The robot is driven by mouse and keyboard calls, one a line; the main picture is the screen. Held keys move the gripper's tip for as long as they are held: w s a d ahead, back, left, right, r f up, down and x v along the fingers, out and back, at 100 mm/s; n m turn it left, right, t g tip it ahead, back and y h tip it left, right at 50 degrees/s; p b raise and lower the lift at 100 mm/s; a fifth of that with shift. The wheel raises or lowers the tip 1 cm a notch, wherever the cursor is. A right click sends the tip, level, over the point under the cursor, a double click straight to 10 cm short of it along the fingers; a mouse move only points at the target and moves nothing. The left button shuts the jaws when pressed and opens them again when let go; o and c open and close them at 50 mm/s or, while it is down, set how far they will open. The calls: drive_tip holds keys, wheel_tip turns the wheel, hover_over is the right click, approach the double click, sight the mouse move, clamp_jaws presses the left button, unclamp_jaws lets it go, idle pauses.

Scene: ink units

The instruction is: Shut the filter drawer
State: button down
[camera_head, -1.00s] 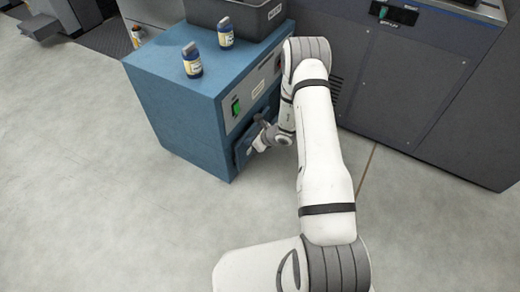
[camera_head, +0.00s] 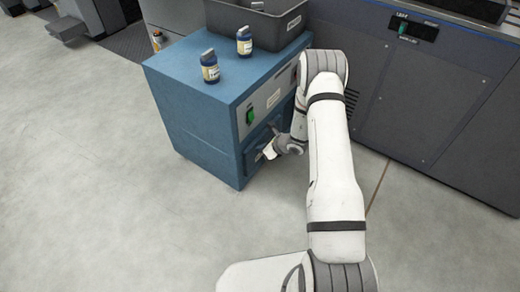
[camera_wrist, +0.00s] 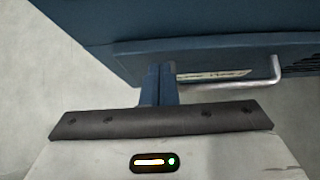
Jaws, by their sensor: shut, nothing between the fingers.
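The filter drawer (camera_head: 254,155) is low in the front of a blue cabinet (camera_head: 190,112), partly hidden by my arm. The wrist view shows a blue front with a pale label strip and a silver bar handle (camera_wrist: 250,85). I cannot tell whether the drawer is flush or stands a little out. My gripper (camera_head: 268,150) is at the drawer's front in the head view. In the wrist view its fingers (camera_wrist: 158,85) are shut and empty, left of the handle, close to the blue front. Contact cannot be told.
A dark grey machine (camera_head: 410,95) stands at right. The floor (camera_head: 110,210) at left and front is clear.

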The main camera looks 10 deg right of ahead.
drive_tip(key=s+d+f+p+v, duration=0.1)
drive_tip(key=p+v, duration=0.2)
drive_tip(key=v, duration=0.9)
drive_tip(key=shift+f, duration=0.3)
drive_tip(key=s+a+r+n+g+p, duration=0.1)
drive_tip(key=s+a+r+n+p, duration=0.3)
drive_tip(key=r, duration=0.8)
drive_tip(key=s+a+r+n+g+p, duration=0.2)
drive_tip(key=r+n+p, duration=0.3)
drive_tip(key=r, duration=0.8)
drive_tip(key=s+a+r+n+g+p, duration=0.1)
drive_tip(key=s+a+r+n+p, duration=0.3)
drive_tip(key=r, duration=0.8)
drive_tip(key=s+d+r+n+h+p, duration=0.3)
drive_tip(key=s+r+n+p, duration=0.4)
drive_tip(key=r, duration=0.6)
drive_tip(key=s+d+r+n+h+p, duration=0.2)
drive_tip(key=s+r+n+p, duration=0.4)
drive_tip(key=s+r, duration=0.4)
wheel_tip(320, 180, up, 3)
drive_tip(key=shift+s+d+r+n+h+p, duration=0.1)
drive_tip(key=shift+s+d+n+h+p, duration=0.25)
drive_tip(key=shift+h+p, duration=0.45)
